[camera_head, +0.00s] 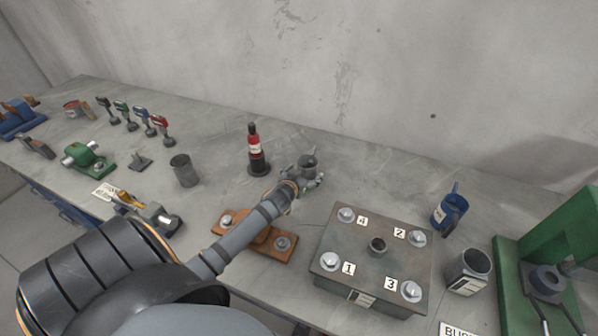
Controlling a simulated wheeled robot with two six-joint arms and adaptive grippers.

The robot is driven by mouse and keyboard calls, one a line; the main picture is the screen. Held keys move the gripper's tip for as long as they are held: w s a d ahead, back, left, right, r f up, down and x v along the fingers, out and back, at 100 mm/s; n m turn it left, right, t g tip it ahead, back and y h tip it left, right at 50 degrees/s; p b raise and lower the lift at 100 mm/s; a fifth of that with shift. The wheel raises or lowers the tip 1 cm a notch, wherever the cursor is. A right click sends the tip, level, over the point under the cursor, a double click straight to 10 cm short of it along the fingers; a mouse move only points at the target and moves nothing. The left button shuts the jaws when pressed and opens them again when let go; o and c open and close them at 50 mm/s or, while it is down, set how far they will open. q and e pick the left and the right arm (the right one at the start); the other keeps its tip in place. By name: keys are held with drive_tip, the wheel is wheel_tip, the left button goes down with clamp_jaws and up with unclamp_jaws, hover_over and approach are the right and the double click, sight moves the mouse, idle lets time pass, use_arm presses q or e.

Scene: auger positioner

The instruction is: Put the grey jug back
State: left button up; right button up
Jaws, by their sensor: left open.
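A grey open-topped jug-like container (468,270) with a pale label stands on the bench at the right, between the bolted block and the green press. A plain grey cylinder (185,171), open at the top, stands left of the red bottle. I cannot tell for certain which is the grey jug. My left gripper (316,180) is open beyond the orange-brown plate, right of the red bottle. A small dark round-topped grey thing (308,162) shows at the gripper; whether it is a separate object is unclear. My right gripper is out of view.
A bolted metal block (376,262) with numbered labels stands front right, with a blue can (450,207) behind it. A red bottle (257,150) stands left of my gripper. A green press (548,265) is at the right edge. The bench's back middle is clear.

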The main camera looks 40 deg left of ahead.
use_arm(q)
drive_tip(key=v, duration=1)
drive_tip(key=shift+r, duration=0.1)
